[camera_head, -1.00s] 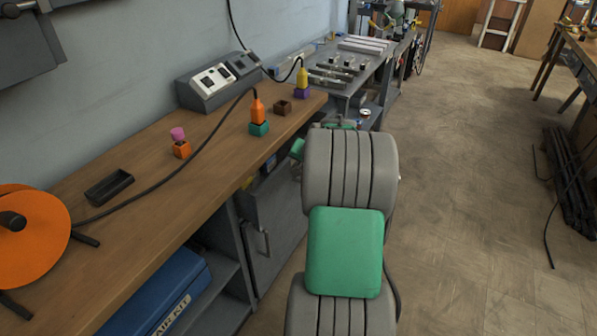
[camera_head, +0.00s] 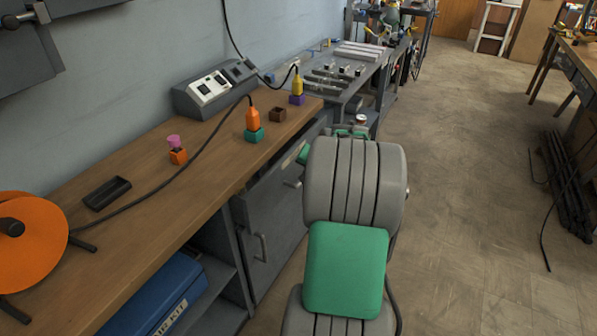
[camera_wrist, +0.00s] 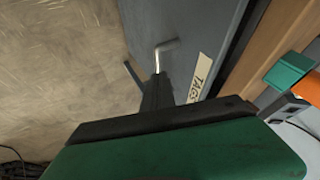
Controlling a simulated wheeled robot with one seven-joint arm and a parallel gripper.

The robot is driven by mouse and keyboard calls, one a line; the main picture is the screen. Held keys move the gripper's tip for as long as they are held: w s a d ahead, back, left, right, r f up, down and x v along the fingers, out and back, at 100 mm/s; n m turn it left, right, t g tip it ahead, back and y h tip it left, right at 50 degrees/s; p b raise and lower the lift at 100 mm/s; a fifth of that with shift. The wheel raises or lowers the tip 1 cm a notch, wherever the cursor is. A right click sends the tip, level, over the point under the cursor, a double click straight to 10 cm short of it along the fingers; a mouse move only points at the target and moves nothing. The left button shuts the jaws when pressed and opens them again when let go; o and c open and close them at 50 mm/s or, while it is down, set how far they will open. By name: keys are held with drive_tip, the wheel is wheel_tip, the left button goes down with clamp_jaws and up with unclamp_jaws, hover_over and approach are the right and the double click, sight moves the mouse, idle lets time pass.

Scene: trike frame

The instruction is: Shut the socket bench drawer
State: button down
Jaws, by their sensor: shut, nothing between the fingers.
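The socket bench (camera_head: 150,195) has a wooden top and a grey front. Its grey drawer (camera_head: 268,187) is just under the top at the bench's far end, partly hidden by my arm. The drawer front with its pale label also fills the upper middle of the wrist view (camera_wrist: 195,30). A bent silver handle (camera_wrist: 168,44) stands out from that front. My gripper (camera_wrist: 158,78) is shut and empty, its fingertips at the near end of the handle; I cannot tell whether they touch. In the head view my arm hides the fingers. The drawer front looks close to the bench; any remaining gap is unclear.
A cabinet door with a handle (camera_head: 261,248) is below the drawer. Orange (camera_head: 253,119), green (camera_head: 254,135) and brown (camera_head: 278,115) sockets or plugs stand on the top. A blue kit box (camera_head: 160,295) sits on the lower shelf. Open floor lies to the right.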

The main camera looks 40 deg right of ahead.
drive_tip(key=s+d+r+m+p, duration=0.1)
drive_tip(key=s+r+p, duration=0.1)
drive_tip(key=s+r, duration=0.45)
drive_tip(key=s+d+f+m+g+p, duration=0.25)
drive_tip(key=s+d+f, duration=0.25)
drive_tip(key=s+f, duration=0.5)
drive_tip(key=s+a+f+m+y, duration=0.2)
drive_tip(key=s+f, duration=0.2)
drive_tip(key=s, duration=0.1)
drive_tip(key=m+t+y+p, duration=0.1)
drive_tip(key=m+t+y, duration=0.4)
drive_tip(key=m+t, duration=0.65)
approach(262, 199)
drive_tip(key=w, duration=0.1)
drive_tip(key=w+m+g+b, duration=0.1)
drive_tip(key=w, duration=0.1)
drive_tip(key=w+a+m+g, duration=0.1)
drive_tip(key=w, duration=0.1)
drive_tip(key=shift+w+f+b, duration=0.15)
drive_tip(key=shift+f+b, duration=0.05)
drive_tip(key=shift+b, duration=0.1)
drive_tip(key=shift+w+a, duration=0.2)
drive_tip(key=shift+w, duration=0.3)
